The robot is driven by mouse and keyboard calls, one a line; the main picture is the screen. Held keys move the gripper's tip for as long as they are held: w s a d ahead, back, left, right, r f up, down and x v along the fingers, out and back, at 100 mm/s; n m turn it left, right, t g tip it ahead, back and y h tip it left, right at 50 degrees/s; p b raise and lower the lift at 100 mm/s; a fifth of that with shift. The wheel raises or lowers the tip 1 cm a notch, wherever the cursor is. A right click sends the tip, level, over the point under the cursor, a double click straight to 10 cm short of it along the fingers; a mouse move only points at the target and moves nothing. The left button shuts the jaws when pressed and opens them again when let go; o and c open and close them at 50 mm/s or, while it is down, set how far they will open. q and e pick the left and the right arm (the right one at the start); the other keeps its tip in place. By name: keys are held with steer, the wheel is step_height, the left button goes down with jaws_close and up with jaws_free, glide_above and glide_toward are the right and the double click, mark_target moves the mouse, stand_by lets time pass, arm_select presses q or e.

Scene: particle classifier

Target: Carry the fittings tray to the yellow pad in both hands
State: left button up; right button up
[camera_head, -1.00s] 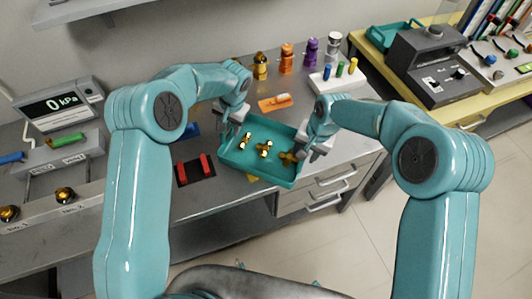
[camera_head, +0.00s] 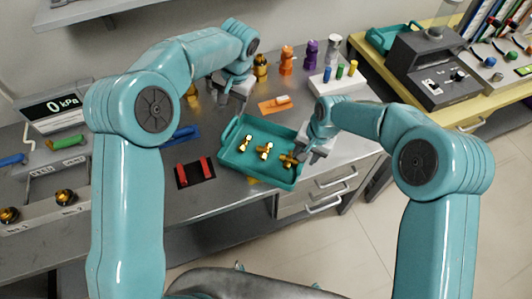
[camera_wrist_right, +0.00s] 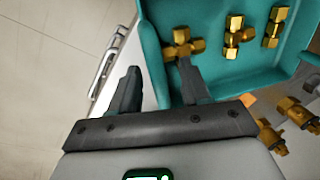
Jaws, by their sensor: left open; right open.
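The teal fittings tray (camera_head: 258,174) sits level at the bench's front edge, holding several brass fittings (camera_head: 264,151). A small bit of the yellow pad (camera_head: 254,181) shows under its front edge; the tray hides the rest. My left gripper (camera_head: 230,104) is open and empty, behind the tray's left end and clear of it. My right gripper (camera_head: 308,155) is open at the tray's right end. In the right wrist view, the fingers (camera_wrist_right: 158,72) straddle the tray's end wall (camera_wrist_right: 155,45), one inside near a fitting (camera_wrist_right: 182,46) and one outside.
A black mat with red blocks (camera_head: 195,171) lies left of the tray. An orange piece (camera_head: 275,103) and a white rack of coloured pegs (camera_head: 336,77) are behind it. Bottles (camera_head: 286,60) stand at the back. Drawers (camera_head: 325,185) are below the right end.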

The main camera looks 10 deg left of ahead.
arm_select(q)
steer(key=shift+r, duration=0.15)
arm_select(e)
step_height(320, 180, up, 12)
steer(key=d, duration=0.2)
steer(key=shift+s+d, duration=0.15)
steer(key=shift+s, duration=0.1)
steer(key=shift+f, duration=0.1)
arm_select(q)
steer(key=shift+w+a+f, duration=0.1)
steer(key=shift+a+f, duration=0.05)
steer(key=shift+a, duration=0.5)
steer(key=shift+w+a+f, duration=0.1)
steer(key=shift+a+f, duration=0.1)
steer(key=shift+a, duration=0.45)
steer(key=shift+w+a+f, duration=0.1)
steer(key=shift+a+f, duration=0.05)
steer(key=shift+a, duration=0.5)
arm_select(e)
steer(key=shift+s+d+r, duration=0.1)
steer(key=shift+d+r, duration=0.1)
steer(key=shift+d, duration=0.45)
steer(key=shift+s+d+r, duration=0.15)
steer(key=shift+d+r, duration=0.05)
steer(key=shift+d, duration=0.45)
steer(key=shift+s+d+r, duration=0.1)
steer(key=shift+d+r, duration=0.1)
steer(key=shift+d, duration=0.45)
steer(key=shift+s, duration=0.1)
